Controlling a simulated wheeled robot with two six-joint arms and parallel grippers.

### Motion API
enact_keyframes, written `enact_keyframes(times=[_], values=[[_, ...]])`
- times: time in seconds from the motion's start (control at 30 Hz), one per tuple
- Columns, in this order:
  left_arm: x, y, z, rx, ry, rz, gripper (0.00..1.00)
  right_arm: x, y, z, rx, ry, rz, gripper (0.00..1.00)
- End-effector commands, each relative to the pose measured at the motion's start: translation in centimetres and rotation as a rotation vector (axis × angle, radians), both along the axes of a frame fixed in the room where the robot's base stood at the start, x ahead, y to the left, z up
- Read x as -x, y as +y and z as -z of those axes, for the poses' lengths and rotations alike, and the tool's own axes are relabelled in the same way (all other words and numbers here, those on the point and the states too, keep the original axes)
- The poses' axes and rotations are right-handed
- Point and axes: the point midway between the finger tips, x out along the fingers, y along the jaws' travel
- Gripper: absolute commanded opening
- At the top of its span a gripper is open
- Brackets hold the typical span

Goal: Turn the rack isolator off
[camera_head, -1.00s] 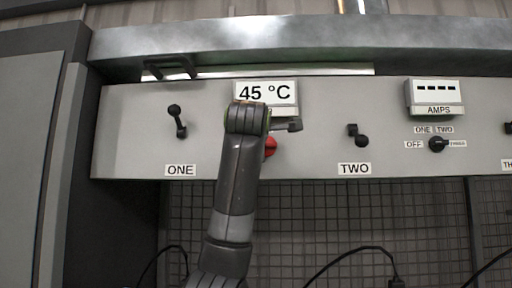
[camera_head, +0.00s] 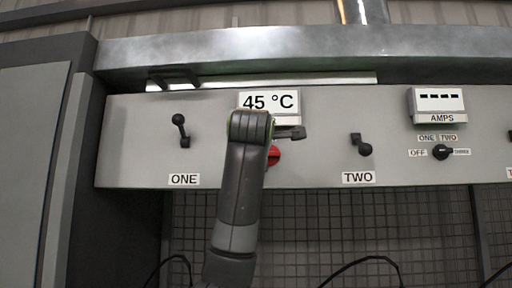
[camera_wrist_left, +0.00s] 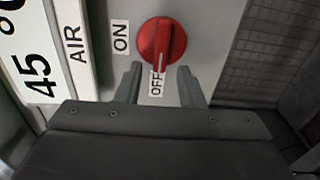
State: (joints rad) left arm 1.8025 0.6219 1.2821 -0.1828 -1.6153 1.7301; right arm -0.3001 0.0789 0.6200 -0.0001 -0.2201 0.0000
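The rack isolator is a round red knob (camera_wrist_left: 162,42) on the grey panel. In the left wrist view its raised grip points down at the OFF label (camera_wrist_left: 157,83), while the ON label (camera_wrist_left: 120,37) lies to its left. In the head view the knob (camera_head: 273,156) is partly hidden behind my left arm. My left gripper (camera_wrist_left: 159,84) is open, its two fingers apart on either side of the OFF label, just short of the knob. Nothing is between them. The gripper also shows in the head view (camera_head: 290,132), beside the knob. My right gripper is not in view.
A 45 °C display (camera_head: 268,101) sits above the knob. Black levers stand over label ONE (camera_head: 180,130) and label TWO (camera_head: 363,146). An amps meter (camera_head: 438,103) and a selector knob (camera_head: 441,152) are at right. Wire mesh (camera_head: 330,220) lies below the panel.

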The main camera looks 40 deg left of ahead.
Motion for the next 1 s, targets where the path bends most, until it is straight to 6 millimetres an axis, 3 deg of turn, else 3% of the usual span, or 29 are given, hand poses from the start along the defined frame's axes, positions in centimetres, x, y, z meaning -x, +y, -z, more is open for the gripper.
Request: enact_keyframes(times=[0.6, 0.8, 1.0], values=[[11.6, -7.2, 0.3, 0.000, -0.004, 0.003, 0.35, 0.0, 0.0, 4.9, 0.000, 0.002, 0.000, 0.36], [13.7, -8.5, 0.3, 0.001, -0.001, 0.002, 0.35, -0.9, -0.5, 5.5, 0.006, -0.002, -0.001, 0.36], [14.3, -8.7, 0.1, 0.001, 0.002, 0.000, 0.35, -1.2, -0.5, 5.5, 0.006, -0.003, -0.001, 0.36]])
